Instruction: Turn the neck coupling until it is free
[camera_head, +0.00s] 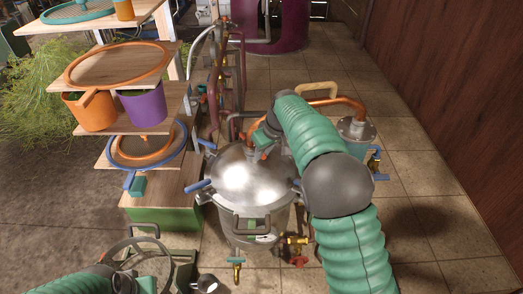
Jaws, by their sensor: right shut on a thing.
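The still pot (245,178) has a shiny steel domed lid and blue clamp handles around its rim. The neck coupling (257,153) is a small fitting at the top of the lid, below the copper pipe (335,101). My right arm reaches over the pot from the right, and its gripper (260,143) is shut on the coupling. The arm and gripper hide much of the coupling and the near pipe. My left arm shows at the bottom left, with its gripper (148,283) cut by the frame edge; its jaws are unclear.
A wooden shelf (140,121) with orange and purple pots stands left of the still. A metal condenser vessel (357,130) stands to the right. Brass valves (295,240) stick out at the pot's front. The tiled floor is clear on the right, up to a brown wall.

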